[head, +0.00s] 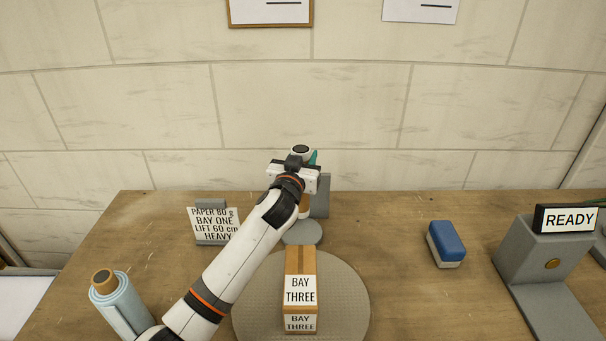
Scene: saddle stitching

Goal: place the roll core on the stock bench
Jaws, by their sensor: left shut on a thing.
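My left arm reaches in from the lower left, and its gripper (297,172) is shut around a narrow upright tube, which looks like the roll core (304,208). A dark round top shows above the jaws and a tan part below them; the jaws and wrist hide most of the rest. The tube is above or at a small round grey disc (302,233); I cannot tell whether they touch. The wooden bench (380,225) spans the view, presumably the stock bench. My right gripper is not in view.
A grey upright piece (321,196) stands behind the tube. A BAY THREE box (300,262) sits on a round grey plate (350,300). A pale blue roll (122,305), a paper sign (213,224), a blue block (446,240) and a READY stand (545,255) surround it.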

